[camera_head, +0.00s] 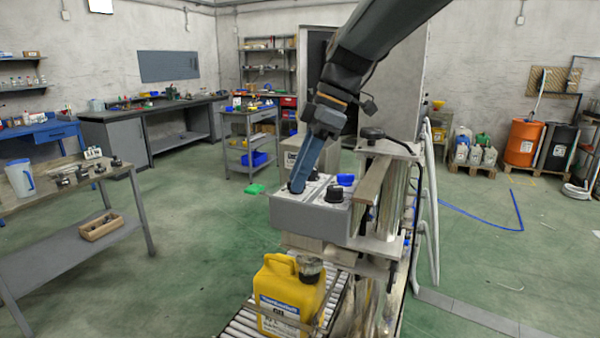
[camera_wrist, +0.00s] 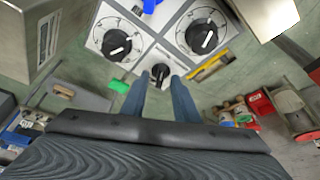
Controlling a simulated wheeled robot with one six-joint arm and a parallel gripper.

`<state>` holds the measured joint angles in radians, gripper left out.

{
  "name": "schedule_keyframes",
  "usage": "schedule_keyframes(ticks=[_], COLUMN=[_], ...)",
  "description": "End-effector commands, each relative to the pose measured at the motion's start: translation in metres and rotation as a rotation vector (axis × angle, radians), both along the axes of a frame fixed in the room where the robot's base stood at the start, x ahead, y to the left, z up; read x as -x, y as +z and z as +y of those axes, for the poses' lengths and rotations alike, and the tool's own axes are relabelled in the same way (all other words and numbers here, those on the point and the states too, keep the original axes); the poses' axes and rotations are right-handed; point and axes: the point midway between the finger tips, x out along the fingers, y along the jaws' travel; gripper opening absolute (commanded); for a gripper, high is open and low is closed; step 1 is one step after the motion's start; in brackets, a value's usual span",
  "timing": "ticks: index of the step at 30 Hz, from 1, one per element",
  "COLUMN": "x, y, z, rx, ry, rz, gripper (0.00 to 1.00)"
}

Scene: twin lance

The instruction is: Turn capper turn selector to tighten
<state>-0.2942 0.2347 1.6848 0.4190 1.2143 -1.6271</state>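The capper's grey control box (camera_head: 310,218) stands above the roller conveyor in the head view. In the wrist view its pale panel carries a large black dial knob on the left (camera_wrist: 118,45), another on the right (camera_wrist: 202,38) and a small black selector knob (camera_wrist: 160,72) between and below them. The small knob has a white pointer mark; its labels are too small to read. My gripper (camera_wrist: 159,83) is open, its two blue fingers to either side of the small knob, with a gap showing. In the head view my gripper (camera_head: 296,187) reaches down to the box top and hides that knob.
A blue knob (camera_head: 345,180) stands on the box's far side. A yellow canister (camera_head: 290,295) with a dark cap stands upright on the conveyor below. The capper's metal frame (camera_head: 375,190) rises just right of the box. Open green floor lies to the left.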

Motion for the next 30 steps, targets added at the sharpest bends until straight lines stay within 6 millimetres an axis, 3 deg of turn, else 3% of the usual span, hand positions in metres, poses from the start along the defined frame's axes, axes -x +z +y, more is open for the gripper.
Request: schedule_keyframes(ticks=[5, 18, 30], x=[-0.002, -0.006, -0.006], y=[0.009, 0.066, 0.072], z=[-0.004, -0.027, -0.029], rx=[0.000, 0.000, 0.000], ry=[-0.001, 0.000, 0.000], rz=[-0.002, -0.001, 0.000], gripper=[0.27, 0.27, 0.27])
